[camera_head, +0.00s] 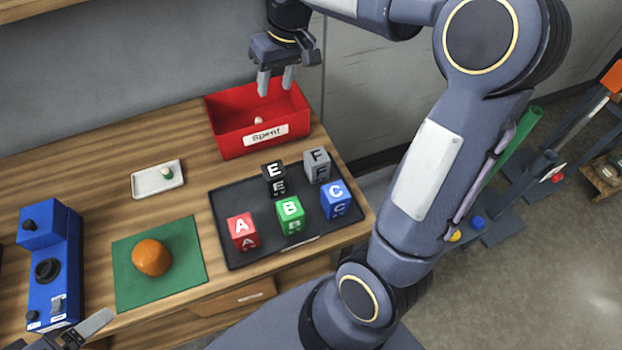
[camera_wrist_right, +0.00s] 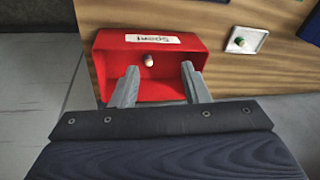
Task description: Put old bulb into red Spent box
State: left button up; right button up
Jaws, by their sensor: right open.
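The red Spent box (camera_head: 226,142) stands at the back right of the table, with a white "Spent" label on its front. A small pale bulb (camera_head: 258,120) lies inside it, and it also shows in the right wrist view (camera_wrist_right: 148,60). My right gripper (camera_head: 275,88) is open and empty above the box. In the right wrist view its fingers (camera_wrist_right: 160,85) are spread apart, with the bulb beyond them. Another small bulb (camera_head: 167,172), white and greenish, sits on a white tray (camera_head: 146,188). My left gripper (camera_head: 92,328) shows only partly at the bottom left edge.
A black tray (camera_head: 232,258) holds several lettered cubes in front of the box. An orange lump (camera_head: 152,257) rests on a green mat (camera_head: 190,277). A blue device (camera_head: 65,270) stands at the left. A wall is close behind the box.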

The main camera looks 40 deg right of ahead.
jog(key=s+a+f+t, duration=0.1)
jog(key=s+a, duration=0.1)
jog(key=s, duration=0.5)
jog(key=s+a+f+t+y, duration=0.1)
jog(key=s+a+f, duration=0.1)
jog(key=s, duration=0.6)
jog(key=s+a+f+m+t+y, duration=0.1)
jog(key=s+a+f, duration=0.1)
jog(key=s, duration=0.5)
jog(key=shift+s+a, duration=0.35)
jog(key=shift+a, duration=0.5)
jog(key=shift+c, duration=0.4)
